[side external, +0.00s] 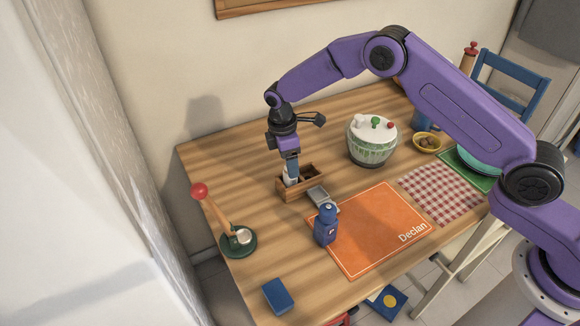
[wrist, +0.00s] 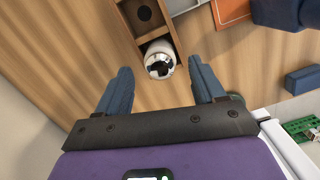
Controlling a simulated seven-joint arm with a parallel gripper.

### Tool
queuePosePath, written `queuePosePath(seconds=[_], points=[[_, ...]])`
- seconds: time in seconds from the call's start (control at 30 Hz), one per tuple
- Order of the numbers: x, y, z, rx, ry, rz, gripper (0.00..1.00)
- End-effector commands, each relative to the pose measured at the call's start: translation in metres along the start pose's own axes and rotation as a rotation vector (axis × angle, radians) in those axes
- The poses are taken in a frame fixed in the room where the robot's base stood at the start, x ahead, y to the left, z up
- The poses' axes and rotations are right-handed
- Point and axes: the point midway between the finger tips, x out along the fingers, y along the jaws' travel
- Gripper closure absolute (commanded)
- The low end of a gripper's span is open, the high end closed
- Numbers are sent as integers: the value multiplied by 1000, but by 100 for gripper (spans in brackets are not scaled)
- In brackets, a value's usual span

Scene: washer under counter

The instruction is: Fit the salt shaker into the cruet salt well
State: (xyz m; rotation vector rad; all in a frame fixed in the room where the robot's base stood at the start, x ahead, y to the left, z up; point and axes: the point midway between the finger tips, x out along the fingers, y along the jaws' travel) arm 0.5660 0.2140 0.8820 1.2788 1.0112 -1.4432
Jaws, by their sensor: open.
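The salt shaker (wrist: 160,58) is white with a dark-patterned top. It stands in the end compartment of the wooden cruet (wrist: 125,26), and its top rises above the walls. In the side view the white shaker (side external: 288,181) shows at the left end of the cruet (side external: 302,189), below my gripper (side external: 291,172). In the wrist view my gripper (wrist: 160,72) is open, with one blue finger on each side of the shaker and a clear gap to both. Another cruet compartment shows dark and empty. The shaker's base is hidden by the walls.
A blue bottle (side external: 325,226) stands on the orange mat (side external: 375,235), beside a small grey tray (side external: 319,196). A blue block (side external: 278,296) lies near the front edge.

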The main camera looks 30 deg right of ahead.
Motion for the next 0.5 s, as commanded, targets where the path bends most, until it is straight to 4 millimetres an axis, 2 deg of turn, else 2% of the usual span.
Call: queuePosePath(seconds=[0.03, 0.23, 0.5], points=[[-12, 1, -1, 0, 3, 3, 31], [-52, 1, -1, 0, 4, 4, 31], [-84, 0, 0, -1, 1, 2, 31]])
